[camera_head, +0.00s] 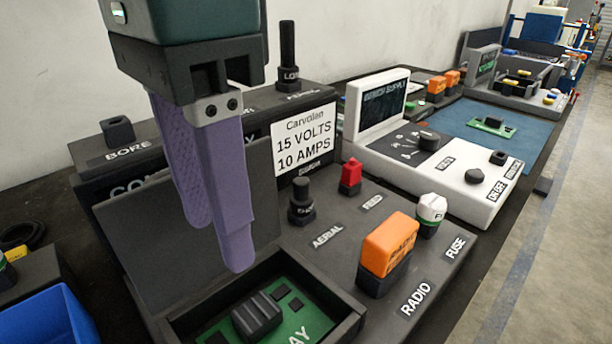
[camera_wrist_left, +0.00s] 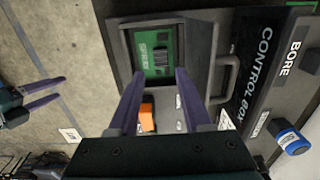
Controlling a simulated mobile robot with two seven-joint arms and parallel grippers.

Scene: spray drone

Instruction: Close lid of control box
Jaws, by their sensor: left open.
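The control box's dark lid (camera_head: 140,235) stands raised behind an open compartment (camera_head: 345,325) holding a green board with a black block (camera_head: 258,316). In the left wrist view the lid's looped handle (camera_wrist_left: 228,78) shows to the right of the green board (camera_wrist_left: 158,60). My left gripper (camera_head: 217,243) points down with its purple fingers apart and empty. It is in front of the lid and above the compartment's back part; I cannot tell whether it touches the lid. My right gripper (camera_wrist_left: 45,93) shows at the left of the wrist view, fingers apart and empty.
Right of the compartment stand an orange radio block (camera_head: 388,243), a white fuse (camera_head: 431,210), a red block (camera_head: 350,173) and a black aerial knob (camera_head: 301,200). A white unit with a screen (camera_head: 378,103) is farther back. A blue bin (camera_head: 48,318) is at the lower left.

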